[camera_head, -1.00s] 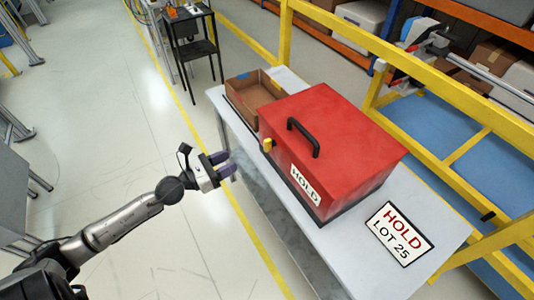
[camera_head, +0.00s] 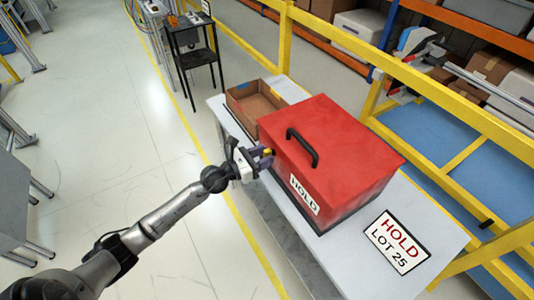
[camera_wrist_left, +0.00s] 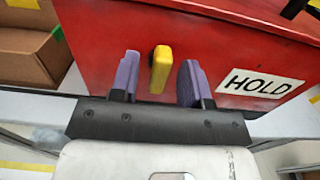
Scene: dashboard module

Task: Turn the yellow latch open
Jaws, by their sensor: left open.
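The red box (camera_head: 335,145) with a black handle (camera_head: 301,147) on its lid and a HOLD label (camera_head: 304,194) on its front stands on the grey table. The yellow latch (camera_wrist_left: 160,69) is on the box's front face and stands upright in the left wrist view. In the head view it is mostly covered by my gripper. My left gripper (camera_head: 268,157) is open at the latch. In the left wrist view its purple fingers (camera_wrist_left: 157,82) are on either side of the latch, with a gap on each side. My right gripper is not in view.
An open cardboard box (camera_head: 251,104) sits on the table left of the red box. A HOLD LOT 25 sign (camera_head: 397,241) lies on the table (camera_head: 340,255) at right. A yellow rail (camera_head: 440,113) runs behind the table. The floor in front is clear.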

